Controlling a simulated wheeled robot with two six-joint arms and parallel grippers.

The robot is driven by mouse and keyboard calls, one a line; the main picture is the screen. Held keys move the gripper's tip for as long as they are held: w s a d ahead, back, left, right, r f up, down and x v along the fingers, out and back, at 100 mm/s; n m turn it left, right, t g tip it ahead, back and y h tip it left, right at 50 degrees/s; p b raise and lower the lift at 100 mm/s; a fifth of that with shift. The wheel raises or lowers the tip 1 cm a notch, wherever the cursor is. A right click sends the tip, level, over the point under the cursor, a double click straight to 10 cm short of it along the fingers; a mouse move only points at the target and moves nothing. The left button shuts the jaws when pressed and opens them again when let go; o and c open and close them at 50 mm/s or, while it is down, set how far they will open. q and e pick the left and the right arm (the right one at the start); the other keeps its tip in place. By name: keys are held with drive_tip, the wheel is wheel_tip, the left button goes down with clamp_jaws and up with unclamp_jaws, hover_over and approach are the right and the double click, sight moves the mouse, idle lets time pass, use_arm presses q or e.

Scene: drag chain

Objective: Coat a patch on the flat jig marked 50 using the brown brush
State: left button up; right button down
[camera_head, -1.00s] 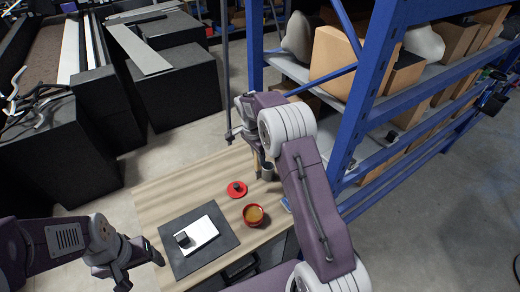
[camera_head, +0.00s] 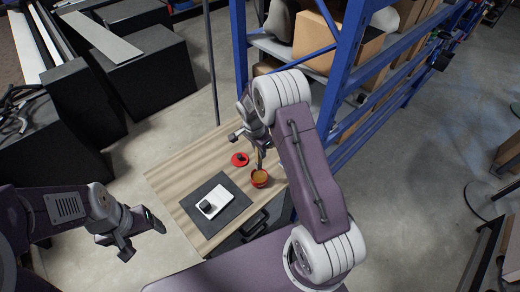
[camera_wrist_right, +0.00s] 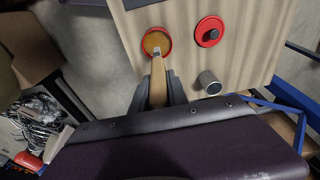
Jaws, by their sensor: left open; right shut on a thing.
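My right gripper (camera_wrist_right: 158,95) is shut on the brown brush (camera_wrist_right: 157,75), whose tip is at the red pot of amber liquid (camera_wrist_right: 154,36) in the right wrist view; I cannot tell how deep it reaches. The red pot (camera_head: 260,178) stands at the table's right side in the head view, with the brush over it. A white flat jig (camera_head: 218,198) with a black block (camera_head: 206,206) on it lies on a dark mat (camera_head: 233,211); no number is readable. My left gripper (camera_head: 142,232) is open and empty, left of the table.
A red lid with a black knob (camera_head: 240,159) lies beside the pot on the wooden table (camera_head: 190,166). A grey cup (camera_wrist_right: 210,83) stands near the brush. The blue shelf frame (camera_head: 335,90) rises close to my right arm.

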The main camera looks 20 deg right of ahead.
sight(260, 161)
drive_tip(key=shift+s+a+f, duration=0.1)
drive_tip(key=shift+a+f, duration=0.1)
drive_tip(key=shift+f, duration=0.3)
drive_tip(key=f+b, duration=0.2)
drive_tip(key=f, duration=0.1)
drive_tip(key=d+f+b, duration=0.1)
drive_tip(key=shift+w+f, duration=0.2)
drive_tip(key=shift+f, duration=0.2)
drive_tip(key=shift+s+a+r, duration=0.1)
drive_tip(key=shift+a+r, duration=0.05)
drive_tip(key=shift+a, duration=0.2)
drive_tip(key=shift+d, duration=0.2)
drive_tip(key=shift+a, duration=0.1)
drive_tip(key=shift+f, duration=0.4)
drive_tip(key=shift+f+b, duration=0.2)
drive_tip(key=shift+b, duration=0.45)
drive_tip(key=shift+s+r, duration=0.1)
idle(0.6)
